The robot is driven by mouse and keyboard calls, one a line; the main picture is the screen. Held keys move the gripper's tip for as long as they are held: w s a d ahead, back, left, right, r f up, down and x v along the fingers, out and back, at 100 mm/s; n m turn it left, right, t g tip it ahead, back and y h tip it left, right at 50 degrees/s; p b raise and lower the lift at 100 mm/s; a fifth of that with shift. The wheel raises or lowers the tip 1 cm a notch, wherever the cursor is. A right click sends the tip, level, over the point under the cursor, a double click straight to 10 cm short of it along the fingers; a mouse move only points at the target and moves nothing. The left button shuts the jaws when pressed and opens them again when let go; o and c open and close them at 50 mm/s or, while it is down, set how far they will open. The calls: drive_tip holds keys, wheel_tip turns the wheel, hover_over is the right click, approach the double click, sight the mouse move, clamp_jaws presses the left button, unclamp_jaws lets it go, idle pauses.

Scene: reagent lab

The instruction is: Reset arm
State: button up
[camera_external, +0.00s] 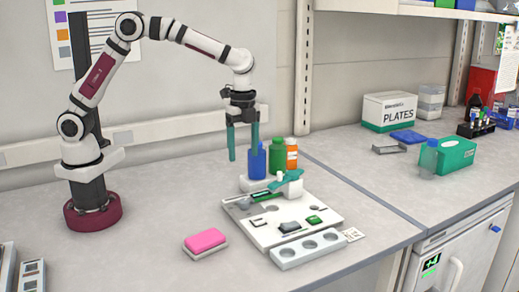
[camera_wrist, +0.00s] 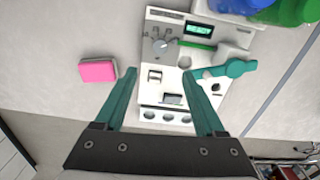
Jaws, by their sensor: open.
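My gripper (camera_external: 243,140) is open and empty, with two teal fingers pointing down. In the external view it hangs above the back of the white instrument board, in front of the blue-capped bottle. In the wrist view my gripper (camera_wrist: 166,92) has its fingers spread wide, with the board (camera_wrist: 152,52) showing between and beyond them. The board (camera_external: 262,238) carries a small display, lit with READY in the wrist view, a teal lever (camera_external: 287,180) and several small parts. My arm is raised and bent forward from its base at the left.
A pink block (camera_external: 206,240) lies left of the board, and a white rack with round holes (camera_external: 308,249) stands in front. Blue, green (camera_external: 277,155) and orange (camera_external: 291,154) bottles stand behind. A PLATES box (camera_external: 389,111) and green box (camera_external: 456,155) are at right. The bench near my base is clear.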

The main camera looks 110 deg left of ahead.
drive_tip(key=shift+r, duration=0.6)
